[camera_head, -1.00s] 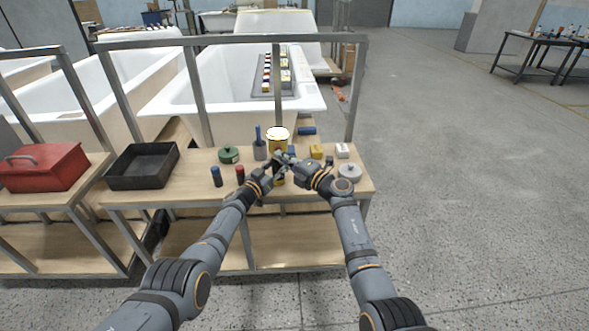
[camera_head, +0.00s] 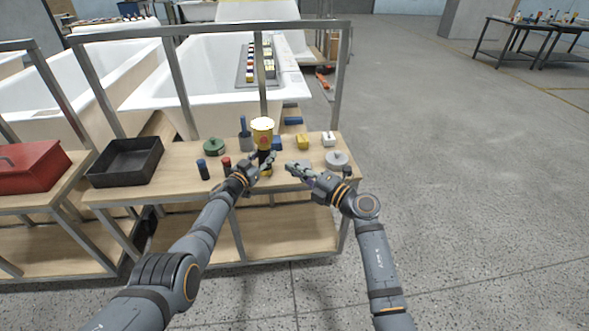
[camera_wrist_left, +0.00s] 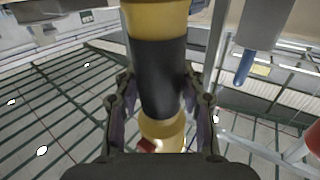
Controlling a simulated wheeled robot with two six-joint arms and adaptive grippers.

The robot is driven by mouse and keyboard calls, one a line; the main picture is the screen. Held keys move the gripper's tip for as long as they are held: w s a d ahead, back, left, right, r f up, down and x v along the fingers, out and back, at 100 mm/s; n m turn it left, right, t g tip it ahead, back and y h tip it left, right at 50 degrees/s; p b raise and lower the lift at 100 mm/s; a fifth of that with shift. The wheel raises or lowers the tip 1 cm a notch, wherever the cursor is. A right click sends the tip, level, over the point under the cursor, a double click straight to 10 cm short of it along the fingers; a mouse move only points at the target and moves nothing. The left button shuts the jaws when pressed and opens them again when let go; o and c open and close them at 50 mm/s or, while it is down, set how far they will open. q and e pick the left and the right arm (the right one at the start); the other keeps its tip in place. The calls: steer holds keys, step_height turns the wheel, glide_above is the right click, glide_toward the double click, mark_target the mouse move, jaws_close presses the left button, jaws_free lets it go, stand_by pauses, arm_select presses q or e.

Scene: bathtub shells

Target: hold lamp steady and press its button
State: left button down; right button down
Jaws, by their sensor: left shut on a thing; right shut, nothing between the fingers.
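The yellow lamp (camera_head: 262,127) stands upright over the middle of the wooden bench, with a pale top and a small reddish spot on its front. My left gripper (camera_head: 266,161) is shut on its black middle band. In the left wrist view the band (camera_wrist_left: 160,75) sits between the two fingers of my left gripper (camera_wrist_left: 160,105), and a small red part shows low on the yellow body. My right gripper (camera_head: 290,166) is shut and empty, to the right of the lamp and apart from it. The lamp's foot is partly hidden by my left gripper.
A black tray (camera_head: 92,178) and a red toolbox (camera_head: 30,168) are at left. A green round item (camera_head: 214,146), blue and red cylinders, a yellow block (camera_head: 303,142) and a pale round item (camera_head: 337,159) stand on the bench around the lamp. A metal frame rises behind.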

arm_select(q)
steer(key=shift+f, duration=0.1)
steer(key=c, duration=0.7)
jaws_free()
